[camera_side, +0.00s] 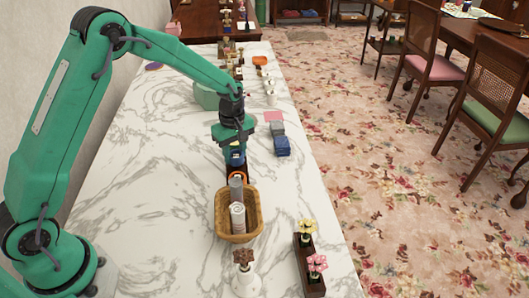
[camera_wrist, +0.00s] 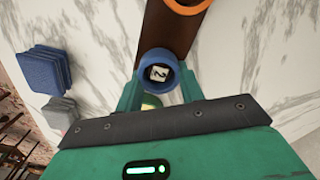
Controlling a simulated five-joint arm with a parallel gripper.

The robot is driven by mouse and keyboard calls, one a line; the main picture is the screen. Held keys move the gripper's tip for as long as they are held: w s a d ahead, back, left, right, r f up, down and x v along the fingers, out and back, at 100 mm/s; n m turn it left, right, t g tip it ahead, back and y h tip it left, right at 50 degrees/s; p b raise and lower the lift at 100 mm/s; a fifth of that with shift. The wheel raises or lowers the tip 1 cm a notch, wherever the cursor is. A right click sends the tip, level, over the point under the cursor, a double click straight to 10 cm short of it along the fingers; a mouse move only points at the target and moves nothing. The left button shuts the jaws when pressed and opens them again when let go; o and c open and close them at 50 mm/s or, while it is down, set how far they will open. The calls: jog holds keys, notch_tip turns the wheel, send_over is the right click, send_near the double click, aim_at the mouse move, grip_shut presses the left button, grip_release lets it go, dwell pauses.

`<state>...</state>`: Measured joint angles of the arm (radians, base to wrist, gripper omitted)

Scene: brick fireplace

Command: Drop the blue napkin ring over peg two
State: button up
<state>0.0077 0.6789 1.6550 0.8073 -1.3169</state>
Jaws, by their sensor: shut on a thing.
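My gripper (camera_side: 235,146) is over the dark brown peg board (camera_wrist: 168,32), pointing down. In the wrist view its fingers (camera_wrist: 160,82) are on either side of the blue napkin ring (camera_wrist: 160,58) and shut on it. The pale top of a peg marked "2" (camera_wrist: 159,73) shows inside the ring's opening. I cannot tell how far the ring is down around the peg or whether it is just above it. The blue ring shows only in part below my gripper in the side view (camera_side: 236,160). The lower peg is hidden.
An orange ring (camera_wrist: 188,4) is at the board's other end. A wicker basket (camera_side: 224,222) with cylinders stands in front of the board. Folded blue cloths (camera_side: 282,147) and grey cloths (camera_wrist: 60,116) lie beside it. The marble top at left is clear.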

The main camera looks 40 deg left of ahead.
jog(key=shift+f, duration=0.4)
jog(key=o, duration=1)
jog(key=shift+r, duration=0.15)
notch_tip(320, 180, up, 7)
jog(key=shift+f, duration=0.1)
jog(key=shift+r, duration=0.35)
jog(key=shift+r, duration=0.1)
